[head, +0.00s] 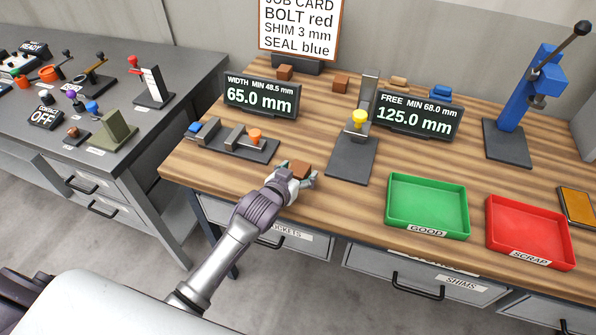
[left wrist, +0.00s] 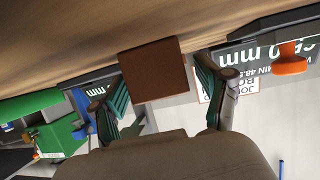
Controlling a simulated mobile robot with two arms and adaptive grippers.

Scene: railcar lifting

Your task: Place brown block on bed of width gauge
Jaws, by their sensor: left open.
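A brown block (head: 301,169) is at my left gripper (head: 299,178), near the front of the wooden bench. In the left wrist view the brown block (left wrist: 153,71) shows between the two spread fingers of my left gripper (left wrist: 162,98), with gaps on both sides. The gripper is open. I cannot tell whether the block rests on the bench. The width gauge (head: 258,151) lies just left of the gripper, with grey jaws, a blue part and an orange knob (head: 255,135); its bed looks empty. Its display (head: 261,95) reads 65.0 mm. My right gripper is not in view.
Two more brown blocks (head: 285,72) (head: 341,82) sit at the back. The free-height gauge (head: 353,155) stands right of my gripper, its display (head: 417,116) reading 125.0 mm. A green tray (head: 428,232) and a red tray (head: 530,259) lie further right.

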